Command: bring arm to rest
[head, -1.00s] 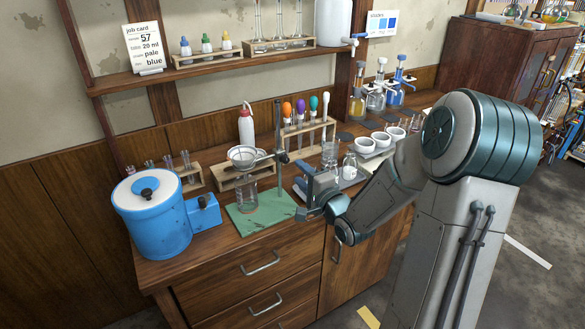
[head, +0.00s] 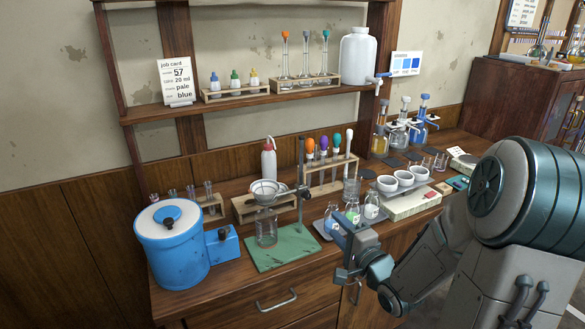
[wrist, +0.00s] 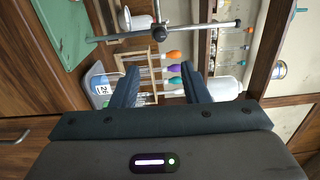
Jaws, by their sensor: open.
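My gripper (head: 343,243) is in front of the bench's front edge, close to the small labelled bottles on their tray. It also shows in the wrist view (wrist: 162,82), with its two dark fingers apart and nothing held between them. My arm reaches in from the right side of the head view.
The bench holds a blue lidded tub (head: 172,250), a green stand base (head: 290,251) with funnel (head: 266,192) and glass jar (head: 266,232), small bottles (head: 353,211) on a tray, and white bowls (head: 388,186). A dropper rack (head: 328,185) stands behind. Open space lies before the bench.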

